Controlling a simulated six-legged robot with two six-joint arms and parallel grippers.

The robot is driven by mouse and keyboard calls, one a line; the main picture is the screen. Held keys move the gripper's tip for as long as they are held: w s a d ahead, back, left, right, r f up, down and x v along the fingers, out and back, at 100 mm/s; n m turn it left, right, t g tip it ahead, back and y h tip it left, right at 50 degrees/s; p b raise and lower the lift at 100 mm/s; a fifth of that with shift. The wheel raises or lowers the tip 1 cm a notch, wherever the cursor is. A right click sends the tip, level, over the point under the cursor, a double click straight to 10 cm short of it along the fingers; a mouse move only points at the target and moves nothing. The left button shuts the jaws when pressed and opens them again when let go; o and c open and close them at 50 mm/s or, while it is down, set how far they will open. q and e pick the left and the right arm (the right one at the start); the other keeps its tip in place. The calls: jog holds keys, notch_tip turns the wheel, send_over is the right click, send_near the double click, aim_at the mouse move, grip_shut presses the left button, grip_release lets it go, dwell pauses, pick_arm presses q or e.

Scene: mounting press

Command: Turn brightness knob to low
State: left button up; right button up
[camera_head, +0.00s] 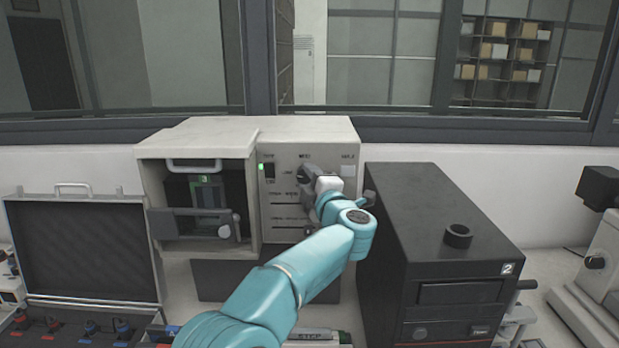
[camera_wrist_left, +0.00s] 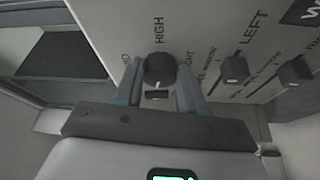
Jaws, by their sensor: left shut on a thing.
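The brightness knob (camera_wrist_left: 158,68) is a round dark knob on a pale panel in the left wrist view. The printed word HIGH is just above it, and a partly covered label, probably MID, is to its left. In the head view my left gripper (camera_head: 305,177) reaches the upper front panel of the beige machine (camera_head: 305,135), and hides much of the knob area. My right gripper is not in view.
A black box marked 2 (camera_head: 430,215) stands close to the right of my left arm. An open dark case (camera_head: 83,245) stands at the left. Two dark sliders show right of the knob in the wrist view (camera_wrist_left: 235,70). A green light (camera_head: 261,167) glows on the panel.

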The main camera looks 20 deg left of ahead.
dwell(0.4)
pick_arm(q)
jog(key=o, duration=1.1)
jog(key=shift+a, duration=0.1)
jog(key=shift+c, duration=0.2)
